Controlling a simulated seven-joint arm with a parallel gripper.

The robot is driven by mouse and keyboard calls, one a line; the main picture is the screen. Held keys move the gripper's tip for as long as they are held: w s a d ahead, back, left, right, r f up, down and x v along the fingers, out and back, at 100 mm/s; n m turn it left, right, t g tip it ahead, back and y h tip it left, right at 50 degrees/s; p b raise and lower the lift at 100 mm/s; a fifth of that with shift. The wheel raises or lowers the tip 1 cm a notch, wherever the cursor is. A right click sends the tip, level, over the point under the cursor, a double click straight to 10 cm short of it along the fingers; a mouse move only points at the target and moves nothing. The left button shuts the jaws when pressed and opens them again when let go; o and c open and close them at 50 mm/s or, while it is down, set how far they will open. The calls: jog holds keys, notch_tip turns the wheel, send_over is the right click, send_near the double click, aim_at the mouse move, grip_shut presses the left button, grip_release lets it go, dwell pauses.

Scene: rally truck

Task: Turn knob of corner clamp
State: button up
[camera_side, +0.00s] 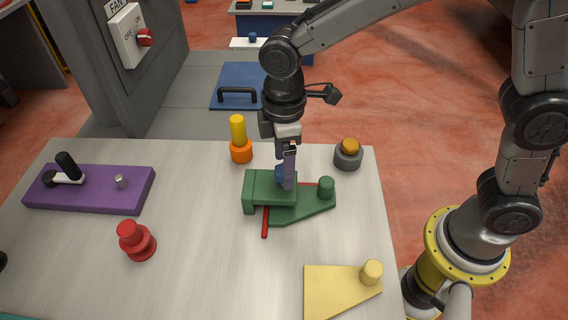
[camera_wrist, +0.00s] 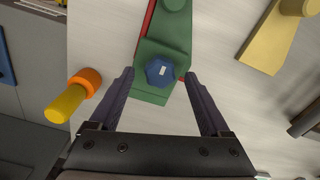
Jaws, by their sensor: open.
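The green corner clamp (camera_side: 310,207) lies on the light table (camera_side: 200,270) and also shows in the wrist view (camera_wrist: 178,35). Its blue knob (camera_side: 279,172) sits on top of the green block and has a small pale mark in the wrist view (camera_wrist: 160,71). A red strip (camera_side: 265,222) runs beneath the green parts. My gripper (camera_side: 288,182) points down at the knob. In the wrist view my gripper (camera_wrist: 158,74) is open, with one finger on each side of the knob and gaps between. The side view partly hides the knob behind a finger.
An orange and yellow peg (camera_side: 239,140) stands close behind the clamp. A grey and orange button (camera_side: 348,154) is at the back right, a yellow plate (camera_side: 330,290) in front. A red knob (camera_side: 136,241) and purple board (camera_side: 95,188) are left. Bare table lies between them.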

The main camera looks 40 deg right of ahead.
jog(key=shift+f, duration=0.6)
grip_shut()
